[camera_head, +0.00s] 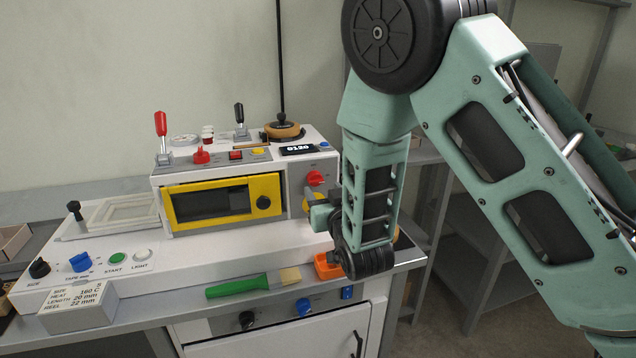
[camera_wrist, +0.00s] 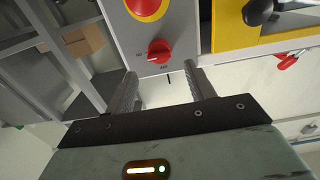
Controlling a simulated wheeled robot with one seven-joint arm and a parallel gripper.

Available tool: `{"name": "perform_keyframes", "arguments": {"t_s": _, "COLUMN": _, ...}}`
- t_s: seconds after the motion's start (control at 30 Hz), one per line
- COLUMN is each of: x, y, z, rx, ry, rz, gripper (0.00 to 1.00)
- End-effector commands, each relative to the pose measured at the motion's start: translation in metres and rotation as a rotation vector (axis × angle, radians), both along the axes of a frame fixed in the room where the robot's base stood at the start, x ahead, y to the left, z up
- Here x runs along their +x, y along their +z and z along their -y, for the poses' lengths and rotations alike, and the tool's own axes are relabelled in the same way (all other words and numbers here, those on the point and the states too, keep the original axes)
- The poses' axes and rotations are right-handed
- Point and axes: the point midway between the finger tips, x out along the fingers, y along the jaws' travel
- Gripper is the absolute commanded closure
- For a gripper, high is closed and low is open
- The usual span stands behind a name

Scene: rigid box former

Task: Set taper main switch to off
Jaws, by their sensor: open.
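A red rotary knob (camera_head: 315,178) sits on the grey right-hand front panel of the white machine (camera_head: 130,270); it looks like the main switch. In the wrist view the red knob (camera_wrist: 158,52) shows close up, with a ridge across its face and small labels beside and below it that I cannot read for certain. My gripper (camera_wrist: 162,76) is open and empty. Its fingertips point at the panel, one on each side of the knob and slightly below it in the wrist view, apart from it. In the head view my arm hides most of the gripper.
A red button on a yellow base (camera_wrist: 146,6) is close to the knob. A yellow-framed window door (camera_head: 222,202) with a black knob is beside the panel. An orange container (camera_head: 327,266) and a green-handled brush (camera_head: 252,284) lie on the front ledge.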

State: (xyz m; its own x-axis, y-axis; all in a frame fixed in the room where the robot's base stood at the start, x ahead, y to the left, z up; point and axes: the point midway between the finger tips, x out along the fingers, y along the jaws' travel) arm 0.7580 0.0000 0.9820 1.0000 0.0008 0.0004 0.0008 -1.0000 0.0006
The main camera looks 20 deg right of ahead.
Motion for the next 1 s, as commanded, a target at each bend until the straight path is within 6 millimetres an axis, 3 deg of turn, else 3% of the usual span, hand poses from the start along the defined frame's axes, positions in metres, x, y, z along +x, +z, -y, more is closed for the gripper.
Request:
{"name": "perform_keyframes", "arguments": {"t_s": 0.1, "x": 0.023, "y": 0.001, "z": 0.001, "rx": 0.0, "ry": -0.002, "rz": 0.001, "gripper": 0.46}}
{"name": "perform_keyframes", "arguments": {"t_s": 0.3, "x": 0.048, "y": 0.001, "z": 0.0, "rx": 0.0, "ry": -0.001, "rz": 0.001, "gripper": 0.46}}
{"name": "perform_keyframes", "arguments": {"t_s": 0.7, "x": 0.057, "y": -0.001, "z": 0.0, "rx": 0.0, "ry": -0.001, "rz": -0.001, "gripper": 0.46}}
{"name": "perform_keyframes", "arguments": {"t_s": 0.73, "x": 0.057, "y": -0.001, "z": 0.0, "rx": 0.0, "ry": -0.001, "rz": -0.001, "gripper": 0.49}}
{"name": "perform_keyframes", "arguments": {"t_s": 0.87, "x": 0.057, "y": 0.0, "z": 0.0, "rx": 0.001, "ry": -0.001, "rz": 0.0, "gripper": 0.85}}
{"name": "perform_keyframes", "arguments": {"t_s": 0.9, "x": 0.057, "y": 0.0, "z": 0.0, "rx": 0.001, "ry": -0.001, "rz": 0.0, "gripper": 0.89}}
{"name": "perform_keyframes", "arguments": {"t_s": 1.0, "x": 0.057, "y": 0.0, "z": 0.0, "rx": 0.0, "ry": -0.001, "rz": 0.0, "gripper": 0.89}}
